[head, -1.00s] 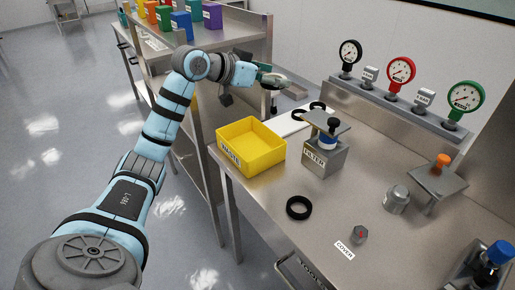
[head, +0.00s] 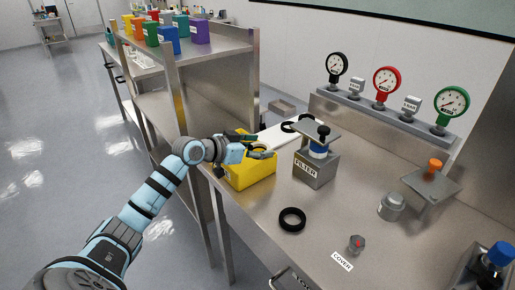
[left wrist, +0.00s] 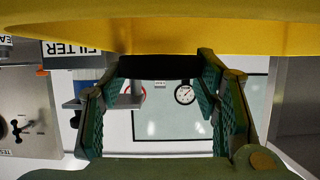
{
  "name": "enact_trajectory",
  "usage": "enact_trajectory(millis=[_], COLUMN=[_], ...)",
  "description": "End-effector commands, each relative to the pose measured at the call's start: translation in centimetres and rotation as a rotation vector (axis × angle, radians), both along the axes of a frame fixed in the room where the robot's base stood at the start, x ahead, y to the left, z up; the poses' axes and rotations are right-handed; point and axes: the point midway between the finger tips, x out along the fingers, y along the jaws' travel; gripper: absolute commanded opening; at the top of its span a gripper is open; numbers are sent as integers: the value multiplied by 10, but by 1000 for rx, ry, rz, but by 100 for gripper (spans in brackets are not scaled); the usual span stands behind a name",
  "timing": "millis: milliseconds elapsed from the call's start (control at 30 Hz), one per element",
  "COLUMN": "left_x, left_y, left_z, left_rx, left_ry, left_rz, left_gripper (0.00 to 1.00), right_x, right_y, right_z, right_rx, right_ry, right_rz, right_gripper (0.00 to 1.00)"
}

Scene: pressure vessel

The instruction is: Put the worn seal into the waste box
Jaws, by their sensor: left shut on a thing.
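My left gripper (head: 262,150) is over the yellow waste box (head: 250,177), low and near its far rim. It is shut on a black piece, which I take to be the worn seal (left wrist: 160,67), seen edge-on between the fingertips in the left wrist view. The box's yellow wall (left wrist: 160,35) fills the top of that view, close to the seal. The gripper hides part of the box, and its inside is mostly hidden. I cannot tell whether the seal touches the box. My right gripper is not in view.
A filter block (head: 316,168) with a raised plate stands right of the box. A black ring (head: 292,219) lies on the table in front; two more rings (head: 289,127) lie behind on a white sheet.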

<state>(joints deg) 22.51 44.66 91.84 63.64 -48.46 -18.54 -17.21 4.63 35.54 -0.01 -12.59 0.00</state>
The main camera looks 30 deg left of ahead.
Motion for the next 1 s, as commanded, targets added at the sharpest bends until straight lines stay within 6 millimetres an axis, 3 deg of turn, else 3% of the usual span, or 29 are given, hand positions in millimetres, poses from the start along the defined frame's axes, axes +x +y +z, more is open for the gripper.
enact_trajectory(millis=[67, 100, 200, 600, 867, 1000], left_x=[0, 0, 0, 0, -51, -75], left_y=[0, 0, 0, 0, 17, 26], left_z=[-3, -3, -3, 3, 21, 34], left_rx=[-1, -1, -1, 0, 15, 15], left_ry=[0, 0, 0, 0, 7, 11], left_rz=[0, 0, 0, 0, -1, 7], left_gripper=[30, 59, 75, 76, 76, 76], right_x=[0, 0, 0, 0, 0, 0], right_y=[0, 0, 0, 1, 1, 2], right_z=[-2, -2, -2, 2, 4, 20], right_rx=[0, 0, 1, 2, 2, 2], right_ry=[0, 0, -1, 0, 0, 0], right_rz=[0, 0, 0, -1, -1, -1], right_gripper=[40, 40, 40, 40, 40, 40])
